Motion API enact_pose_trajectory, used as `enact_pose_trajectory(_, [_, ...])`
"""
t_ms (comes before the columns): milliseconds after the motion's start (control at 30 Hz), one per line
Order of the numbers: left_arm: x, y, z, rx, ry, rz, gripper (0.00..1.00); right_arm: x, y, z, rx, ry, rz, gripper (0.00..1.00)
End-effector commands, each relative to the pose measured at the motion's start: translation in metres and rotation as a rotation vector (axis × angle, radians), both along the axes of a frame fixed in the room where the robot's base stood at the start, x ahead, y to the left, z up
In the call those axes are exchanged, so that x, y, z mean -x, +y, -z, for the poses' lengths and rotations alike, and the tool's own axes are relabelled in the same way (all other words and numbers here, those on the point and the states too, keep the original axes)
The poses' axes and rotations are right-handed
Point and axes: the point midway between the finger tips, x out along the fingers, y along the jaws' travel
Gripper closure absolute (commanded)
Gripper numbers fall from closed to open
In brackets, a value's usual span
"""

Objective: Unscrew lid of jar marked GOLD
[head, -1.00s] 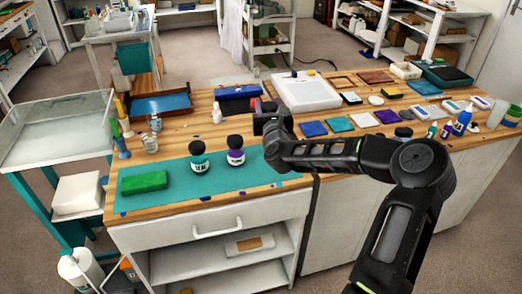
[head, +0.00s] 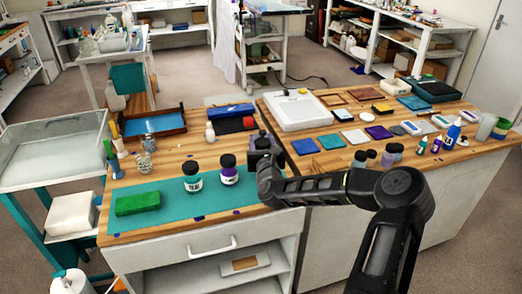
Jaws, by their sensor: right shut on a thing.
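No label reading GOLD can be read in the head view. My right gripper (head: 263,152) is at the right end of the teal mat (head: 165,203), just right of the purple-labelled jar. It is shut on a small dark thing, mostly hidden by the gripper, so I cannot tell whether it is a jar or only a lid. A jar marked TEAL (head: 193,180) and a jar with a purple label (head: 228,171) stand upright on the mat, both with black lids on. My left gripper is out of view.
A green block (head: 138,204) lies on the mat's left. Several dark-lidded jars (head: 360,160) stand right of the gripper, behind my arm. A white flat device (head: 297,111), a blue tray (head: 152,124) and coloured tiles (head: 330,142) lie further back. The mat's front middle is clear.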

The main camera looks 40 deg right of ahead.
Motion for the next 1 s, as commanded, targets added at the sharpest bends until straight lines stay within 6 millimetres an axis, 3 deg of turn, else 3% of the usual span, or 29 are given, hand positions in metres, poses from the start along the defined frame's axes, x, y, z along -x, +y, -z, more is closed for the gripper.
enact_pose_trajectory(133, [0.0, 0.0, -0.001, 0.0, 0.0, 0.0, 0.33, 0.0, 0.0, 0.006, -0.001, 0.0, 0.0, 1.0])
enact_pose_trajectory(367, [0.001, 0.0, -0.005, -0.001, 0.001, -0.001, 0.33, 0.0, 0.001, 0.035, -0.002, 0.0, -0.002, 1.0])
enact_pose_trajectory(767, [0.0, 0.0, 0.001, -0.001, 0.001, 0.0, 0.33, 0.0, 0.001, 0.042, 0.0, -0.001, -0.001, 1.0])
enact_pose_trajectory(800, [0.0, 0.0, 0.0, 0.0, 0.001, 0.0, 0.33, 0.0, 0.001, 0.041, 0.0, 0.0, -0.001, 0.54])
enact_pose_trajectory(1000, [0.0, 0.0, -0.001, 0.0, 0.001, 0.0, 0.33, 0.0, 0.001, 0.04, 0.0, 0.0, -0.001, 0.38])
